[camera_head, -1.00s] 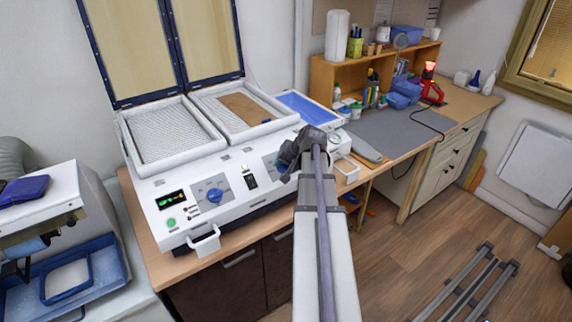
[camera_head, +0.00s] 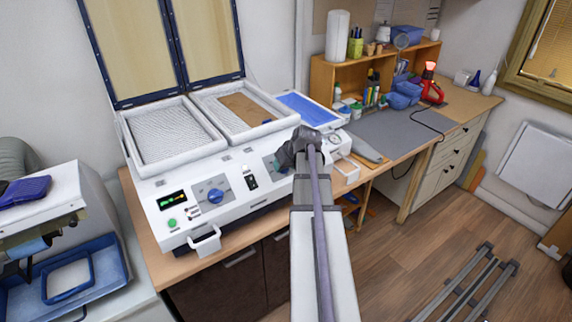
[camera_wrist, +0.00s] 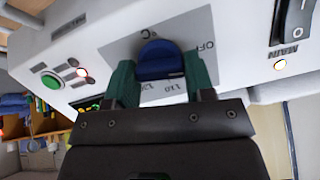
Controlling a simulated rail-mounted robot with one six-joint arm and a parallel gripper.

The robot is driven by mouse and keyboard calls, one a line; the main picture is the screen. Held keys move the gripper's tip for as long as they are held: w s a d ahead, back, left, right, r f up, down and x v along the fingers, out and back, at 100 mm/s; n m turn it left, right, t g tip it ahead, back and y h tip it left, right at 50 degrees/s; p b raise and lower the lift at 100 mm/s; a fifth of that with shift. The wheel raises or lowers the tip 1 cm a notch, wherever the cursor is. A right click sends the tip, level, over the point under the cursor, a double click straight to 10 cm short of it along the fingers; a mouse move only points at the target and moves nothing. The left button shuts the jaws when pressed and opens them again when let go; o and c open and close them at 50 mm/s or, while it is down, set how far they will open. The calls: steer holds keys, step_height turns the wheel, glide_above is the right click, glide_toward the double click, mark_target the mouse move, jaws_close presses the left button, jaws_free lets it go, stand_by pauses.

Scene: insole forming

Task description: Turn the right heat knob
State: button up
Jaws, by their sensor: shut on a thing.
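The right heat knob (camera_wrist: 160,60) is blue and stands on a grey dial plate (camera_wrist: 204,48) on the white machine's front panel. In the wrist view my gripper (camera_wrist: 160,70) has its two green fingers on either side of the knob, shut on it. In the head view my gripper (camera_head: 278,165) is at the right part of the front panel, and my wrist covers the knob and most of its dial. The left heat knob (camera_head: 215,196) shows clear of the arm.
A black main switch (camera_wrist: 293,22) sits close beside the dial plate. A green button (camera_wrist: 51,82) lies on its other side. A white handle (camera_head: 206,240) sticks out at the machine's lower front. Two open trays (camera_head: 172,158) lie on top.

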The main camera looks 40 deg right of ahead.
steer(key=shift+n, duration=1)
steer(key=o, duration=0.9)
steer(key=p+v, duration=0.4)
steer(key=v, duration=0.1)
steer(key=p+v, duration=0.5)
steer(key=shift+s+a+r, duration=0.2)
steer(key=shift+a+r, duration=0.05)
steer(key=shift+r, duration=0.05)
